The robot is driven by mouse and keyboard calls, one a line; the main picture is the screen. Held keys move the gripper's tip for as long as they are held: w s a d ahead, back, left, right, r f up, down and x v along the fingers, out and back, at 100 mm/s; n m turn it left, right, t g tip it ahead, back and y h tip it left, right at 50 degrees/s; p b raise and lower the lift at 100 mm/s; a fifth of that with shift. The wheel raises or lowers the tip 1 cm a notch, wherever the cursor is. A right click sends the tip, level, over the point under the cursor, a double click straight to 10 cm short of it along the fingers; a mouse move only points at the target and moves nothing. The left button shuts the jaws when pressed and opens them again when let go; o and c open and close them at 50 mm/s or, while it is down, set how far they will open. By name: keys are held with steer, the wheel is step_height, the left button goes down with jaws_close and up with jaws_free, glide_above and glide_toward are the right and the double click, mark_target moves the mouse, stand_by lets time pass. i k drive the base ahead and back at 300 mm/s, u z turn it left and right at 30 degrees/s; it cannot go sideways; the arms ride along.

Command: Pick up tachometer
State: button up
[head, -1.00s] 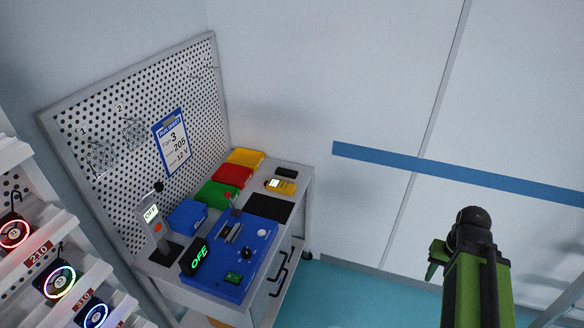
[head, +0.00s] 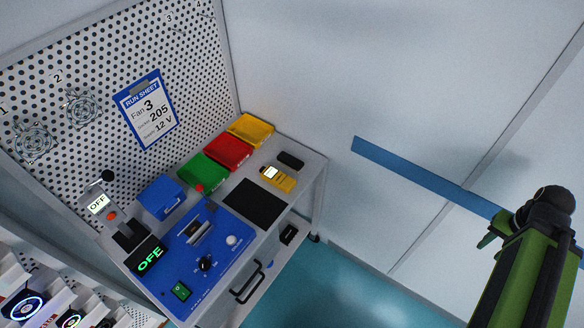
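The tachometer (head: 277,178) looks like a small yellow handheld meter with a lit white display. It lies on the grey bench (head: 313,163) near its right end, beside a black mat. My arm's green and black end, with my gripper (head: 488,238), shows at the lower right. It is well apart from the tachometer, to its right and beyond the bench edge. The fingers are mostly hidden by the arm, so I cannot tell whether they are open or shut.
A black mat (head: 255,203), a small black object (head: 290,159) and a red bin (head: 229,151) lie near the tachometer. A blue test fixture (head: 208,258) fills the bench front. A pegboard (head: 80,60) stands behind. Teal floor (head: 330,285) right of the bench is clear.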

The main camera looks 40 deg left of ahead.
mark_target(286, 184)
steer(key=u, duration=1.65)
steer(key=i, duration=0.75)
steer(key=u, duration=2.05)
steer(key=k, duration=0.95)
steer(key=u, duration=0.05)
steer(key=i, duration=0.9)
steer(key=u, duration=0.1)
